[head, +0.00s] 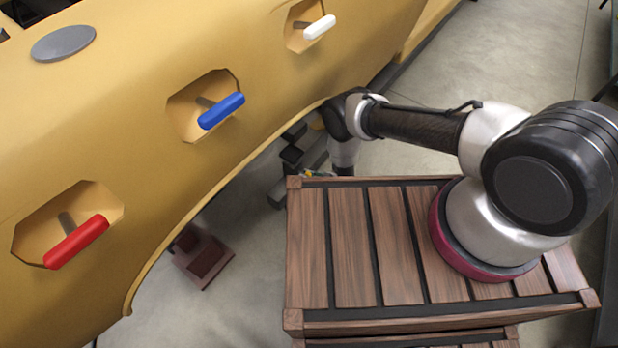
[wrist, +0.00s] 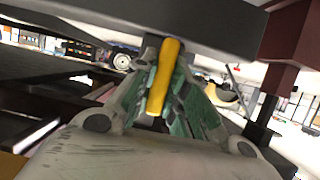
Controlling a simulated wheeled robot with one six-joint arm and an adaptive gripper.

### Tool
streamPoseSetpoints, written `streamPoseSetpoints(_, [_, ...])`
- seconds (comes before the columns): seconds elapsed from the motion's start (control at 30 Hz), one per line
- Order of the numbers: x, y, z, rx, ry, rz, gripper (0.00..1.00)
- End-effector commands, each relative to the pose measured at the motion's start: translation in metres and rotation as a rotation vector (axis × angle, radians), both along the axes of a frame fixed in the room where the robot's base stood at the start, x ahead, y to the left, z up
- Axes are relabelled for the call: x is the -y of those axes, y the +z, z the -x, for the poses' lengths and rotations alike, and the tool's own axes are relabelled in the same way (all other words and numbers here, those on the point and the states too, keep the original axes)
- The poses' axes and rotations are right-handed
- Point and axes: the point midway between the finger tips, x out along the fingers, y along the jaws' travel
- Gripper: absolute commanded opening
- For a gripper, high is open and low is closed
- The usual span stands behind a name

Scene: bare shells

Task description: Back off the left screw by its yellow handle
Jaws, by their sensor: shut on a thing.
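The yellow handle (wrist: 164,78) shows in the middle of the wrist view, slightly tilted, just under a dark grey beam. My gripper (wrist: 166,85) has its green-lined fingers on both sides of the handle and is shut on it. The screw that the handle belongs to is hidden. In the head view my arm reaches down past the edge of the yellow shell, and my gripper is mostly hidden below it.
A large yellow shell (head: 130,120) fills the left of the head view. Red (head: 76,241), blue (head: 221,110) and white (head: 319,27) handles sit in its openings. A dark red stand foot (head: 205,260) is on the floor below. A grey beam (wrist: 190,22) passes close above my gripper.

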Motion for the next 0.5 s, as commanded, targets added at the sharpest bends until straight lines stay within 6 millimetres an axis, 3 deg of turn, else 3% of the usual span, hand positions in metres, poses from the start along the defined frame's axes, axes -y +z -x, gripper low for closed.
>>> streamPoseSetpoints(0.5, [0.0007, -0.0019, 0.0014, 0.053, 0.0, 0.049, 0.0])
